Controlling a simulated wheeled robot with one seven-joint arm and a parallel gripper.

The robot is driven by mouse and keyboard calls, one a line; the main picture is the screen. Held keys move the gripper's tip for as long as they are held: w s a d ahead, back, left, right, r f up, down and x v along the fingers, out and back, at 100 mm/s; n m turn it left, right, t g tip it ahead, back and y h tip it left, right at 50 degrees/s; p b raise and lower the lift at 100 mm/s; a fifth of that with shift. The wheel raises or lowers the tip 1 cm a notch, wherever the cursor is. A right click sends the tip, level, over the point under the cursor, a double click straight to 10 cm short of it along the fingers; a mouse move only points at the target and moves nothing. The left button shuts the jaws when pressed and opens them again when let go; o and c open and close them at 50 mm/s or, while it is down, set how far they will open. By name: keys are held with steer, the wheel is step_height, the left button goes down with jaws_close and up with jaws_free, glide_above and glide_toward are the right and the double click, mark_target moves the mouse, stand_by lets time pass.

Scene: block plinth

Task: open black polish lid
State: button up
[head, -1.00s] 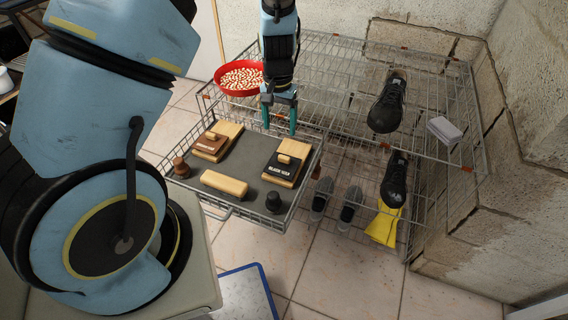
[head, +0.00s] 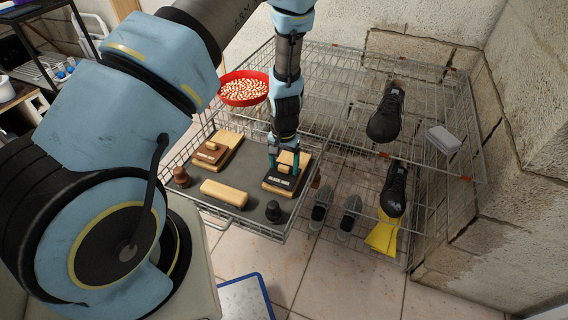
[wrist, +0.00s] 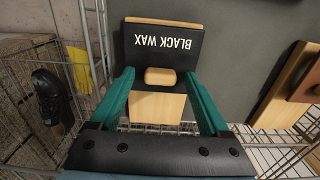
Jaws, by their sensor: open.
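The black polish box (head: 276,186) lies on the dark tray in the wire basket. Its black lid, lettered BLACK WAX (wrist: 163,45), sits on a pale wooden base (wrist: 157,107) and has a wooden knob (wrist: 160,76). My gripper (head: 284,170) points down over this box. In the wrist view its teal fingers (wrist: 160,90) stand apart on either side of the knob, with gaps showing between them and it. They are open and hold nothing. How high the fingertips are above the lid is hard to tell.
On the tray are a brown-lidded box (head: 212,151), a wooden block (head: 224,193), a brown knob-shaped piece (head: 181,176) and a black one (head: 273,211). A red bowl of beads (head: 244,88) stands behind. Wire racks with shoes (head: 386,115) are at right.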

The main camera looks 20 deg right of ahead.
steer(key=shift+c, duration=0.2)
jaws_close()
stand_by(0.5)
stand_by(0.7)
